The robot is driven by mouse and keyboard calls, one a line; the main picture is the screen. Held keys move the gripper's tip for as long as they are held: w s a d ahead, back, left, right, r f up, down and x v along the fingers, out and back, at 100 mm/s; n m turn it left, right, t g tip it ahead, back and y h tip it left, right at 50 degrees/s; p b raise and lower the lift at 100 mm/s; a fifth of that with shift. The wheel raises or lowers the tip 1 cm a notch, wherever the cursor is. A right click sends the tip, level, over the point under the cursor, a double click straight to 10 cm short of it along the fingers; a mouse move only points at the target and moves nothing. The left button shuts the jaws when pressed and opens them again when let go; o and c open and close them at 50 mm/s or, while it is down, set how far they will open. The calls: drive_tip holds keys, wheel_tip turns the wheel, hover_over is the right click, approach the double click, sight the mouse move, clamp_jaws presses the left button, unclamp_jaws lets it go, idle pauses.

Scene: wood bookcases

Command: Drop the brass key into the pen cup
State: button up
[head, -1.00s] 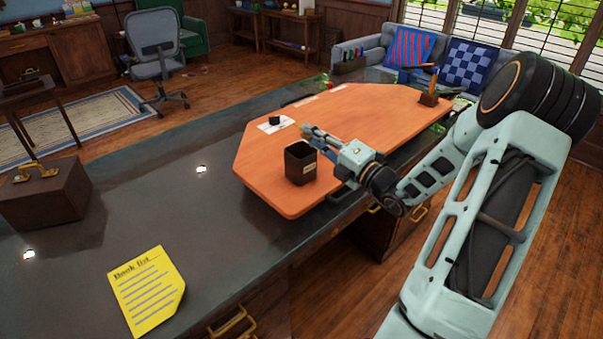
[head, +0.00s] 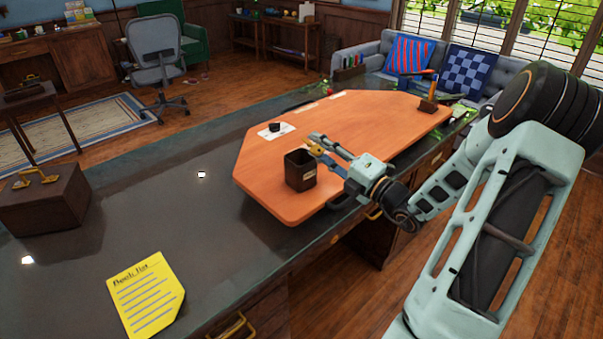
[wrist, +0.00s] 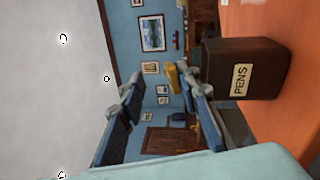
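The pen cup (head: 300,172) is a dark square cup standing upright on the orange-brown desk mat. Its PENS label shows in the wrist view, where the cup (wrist: 240,58) is right of the fingers. My gripper (head: 320,145) is level with the cup's rim, just beyond its right side. Its two fingers (wrist: 168,103) are spread with a clear gap. The brass key (wrist: 173,77) shows as a small yellow piece by the lower finger's tip, also visible in the head view (head: 314,149). I cannot tell whether it rests on that finger. The cup's inside is mostly hidden.
The desk mat (head: 260,190) lies on a dark glossy desk (head: 150,215). A small black object (head: 275,127) sits on white paper behind the cup. A wooden block with an upright piece (head: 428,104) stands at the mat's far right. A yellow book list (head: 146,293) lies front left.

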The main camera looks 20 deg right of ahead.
drive_tip(key=v, duration=0.9)
drive_tip(key=shift+a, duration=0.1)
